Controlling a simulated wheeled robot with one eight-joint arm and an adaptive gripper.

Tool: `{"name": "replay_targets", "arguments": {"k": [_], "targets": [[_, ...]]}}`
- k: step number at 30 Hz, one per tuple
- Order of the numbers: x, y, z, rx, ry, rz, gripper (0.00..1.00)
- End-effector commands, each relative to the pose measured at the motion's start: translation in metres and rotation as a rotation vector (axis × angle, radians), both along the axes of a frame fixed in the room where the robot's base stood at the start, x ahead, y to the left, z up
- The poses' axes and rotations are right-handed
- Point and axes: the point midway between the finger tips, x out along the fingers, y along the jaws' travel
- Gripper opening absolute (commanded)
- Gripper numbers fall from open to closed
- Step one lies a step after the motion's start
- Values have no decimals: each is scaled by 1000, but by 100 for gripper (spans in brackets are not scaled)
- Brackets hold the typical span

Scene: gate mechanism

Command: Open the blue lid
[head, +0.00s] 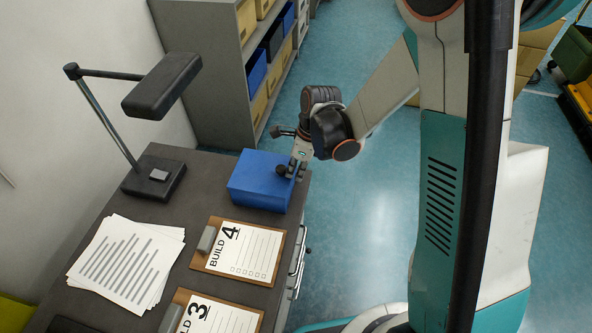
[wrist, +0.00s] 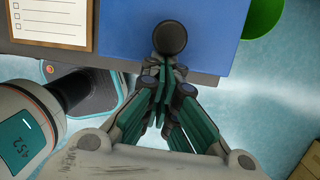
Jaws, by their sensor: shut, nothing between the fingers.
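The blue lid (head: 262,177) tops a blue box on the right side of the dark workbench, and it looks closed. A round black knob (head: 281,171) sits on it. In the wrist view the blue lid (wrist: 130,32) lies beyond the fingers, with the knob (wrist: 170,38) straight ahead of the fingertips. My gripper (head: 294,167) is at the box's right edge, beside the knob. In the wrist view my gripper (wrist: 166,70) is shut with nothing in it. Whether the fingertips touch the knob or lid, I cannot tell.
A desk lamp (head: 160,88) stands at the back left of the workbench (head: 205,170). Papers (head: 125,262) and clipboards (head: 238,250) lie in front of the box. A grey shelf (head: 205,60) with bins stands behind.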

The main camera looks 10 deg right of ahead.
Motion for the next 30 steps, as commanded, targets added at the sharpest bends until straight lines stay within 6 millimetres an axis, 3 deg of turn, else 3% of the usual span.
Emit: {"name": "replay_targets", "arguments": {"k": [8, 14, 30], "targets": [[1, 5, 18, -73, 30, 4, 0], [5, 13, 45, -119, 49, 2, 0], [27, 67, 116, -116, 47, 4, 0]]}}
